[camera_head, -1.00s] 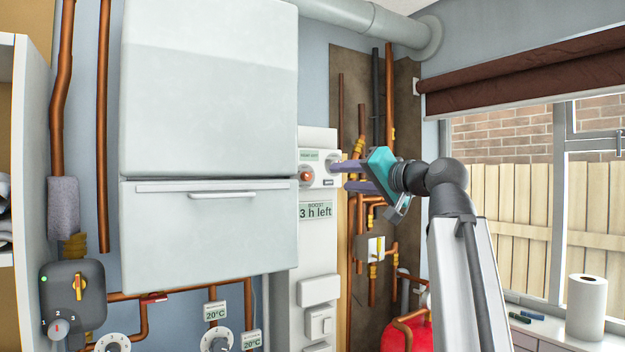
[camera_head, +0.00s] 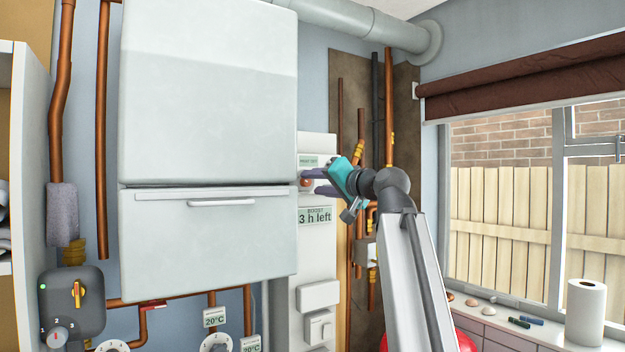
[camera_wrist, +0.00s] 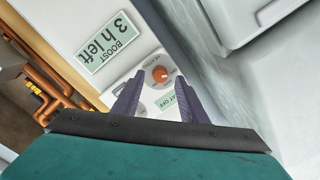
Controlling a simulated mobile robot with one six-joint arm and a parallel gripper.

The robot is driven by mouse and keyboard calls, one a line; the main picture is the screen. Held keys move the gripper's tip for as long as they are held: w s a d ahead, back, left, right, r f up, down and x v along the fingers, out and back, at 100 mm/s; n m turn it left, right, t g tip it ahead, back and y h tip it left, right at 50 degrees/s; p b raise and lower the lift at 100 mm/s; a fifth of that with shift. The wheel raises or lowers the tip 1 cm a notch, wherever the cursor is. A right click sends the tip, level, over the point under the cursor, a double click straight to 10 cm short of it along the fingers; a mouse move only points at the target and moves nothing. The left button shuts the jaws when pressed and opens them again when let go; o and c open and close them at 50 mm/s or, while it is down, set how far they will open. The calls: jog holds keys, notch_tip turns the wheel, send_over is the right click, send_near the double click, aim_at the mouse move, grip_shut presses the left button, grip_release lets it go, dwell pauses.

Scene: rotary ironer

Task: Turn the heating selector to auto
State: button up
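The heating selector, a round orange knob on a white panel, lies between and just beyond my fingertips in the wrist view (camera_wrist: 160,74). The word "heating" is printed beside it. Its pointer setting is too small to read. In the head view the knob (camera_head: 306,183) is mostly hidden by my gripper (camera_head: 311,181). My gripper's two purple fingers (camera_wrist: 158,82) are open and apart, one on each side of the knob in the picture. I cannot tell whether they touch it.
A "Boost 3 h left" display (camera_head: 315,216) sits below the knob. A pale green label (camera_wrist: 173,104) is partly covered by a finger. The large white cabinet (camera_head: 208,230) stands close on the left. Copper pipes (camera_head: 389,120) run on the right.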

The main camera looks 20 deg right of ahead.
jog(key=shift+x, duration=0.8)
grip_shut()
jog(key=shift+m, duration=0.3)
jog(key=m+p, duration=0.1)
jog(key=m, duration=0.4)
jog(key=shift+m+p, duration=0.3)
jog(key=shift+m, duration=0.1)
jog(key=m+p, duration=0.2)
jog(key=m, duration=0.3)
jog(key=shift+a+f+m+t+p, duration=0.1)
jog(key=shift+m+t+p, duration=0.25)
jog(key=shift+m+t, duration=0.05)
